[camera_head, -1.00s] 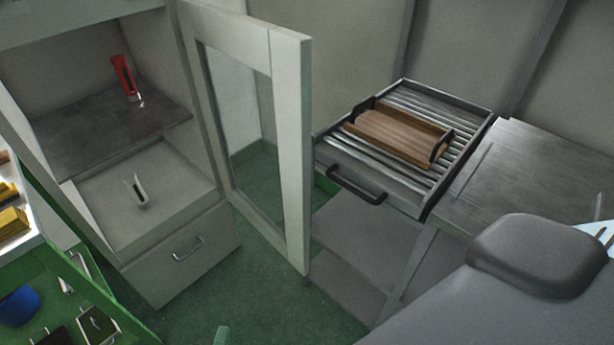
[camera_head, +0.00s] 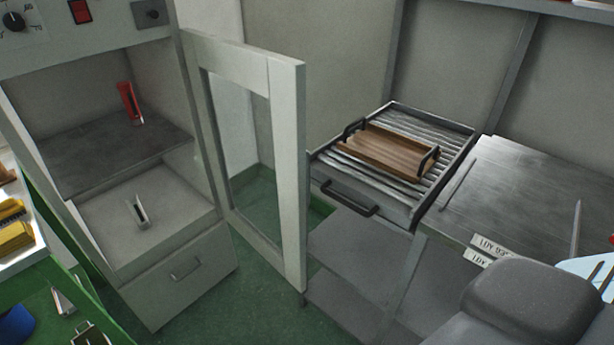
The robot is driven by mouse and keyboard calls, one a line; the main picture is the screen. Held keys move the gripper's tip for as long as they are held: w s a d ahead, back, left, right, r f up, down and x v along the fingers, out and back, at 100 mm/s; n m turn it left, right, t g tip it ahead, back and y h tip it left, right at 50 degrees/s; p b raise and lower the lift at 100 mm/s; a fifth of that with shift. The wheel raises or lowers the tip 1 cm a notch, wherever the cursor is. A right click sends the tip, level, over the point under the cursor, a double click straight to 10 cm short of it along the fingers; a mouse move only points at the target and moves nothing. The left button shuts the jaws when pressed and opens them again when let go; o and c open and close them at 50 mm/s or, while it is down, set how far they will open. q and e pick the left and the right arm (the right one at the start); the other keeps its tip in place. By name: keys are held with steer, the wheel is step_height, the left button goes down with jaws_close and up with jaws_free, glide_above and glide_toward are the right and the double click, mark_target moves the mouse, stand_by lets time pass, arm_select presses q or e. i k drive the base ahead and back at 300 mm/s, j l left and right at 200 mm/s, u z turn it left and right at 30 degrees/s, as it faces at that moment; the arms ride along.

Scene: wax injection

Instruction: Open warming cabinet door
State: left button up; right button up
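The warming cabinet (camera_head: 88,48) stands at the left with a dial and a red switch on its top panel. Its door (camera_head: 287,160), a pale frame with a glass pane, stands swung wide open to the right of the cabinet. Inside, a red object (camera_head: 130,101) stands on the dark shelf (camera_head: 110,157), and a small pale holder (camera_head: 137,211) stands on the lower level. A grey rounded part at the lower right seems to be mine.
A roller rack (camera_head: 402,186) with a black handle holds a wooden tray (camera_head: 390,152) right of the door. A grey worktop (camera_head: 520,190) with thin tools and labels adjoins it. A green bench (camera_head: 75,262) with several items is at the lower left. Green floor shows between.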

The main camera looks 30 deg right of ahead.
mark_target(280, 79)
steer(key=l+z, duration=0.1)
steer(key=z, duration=1.6)
steer(key=i+l, duration=0.3)
steer(key=l, duration=0.25)
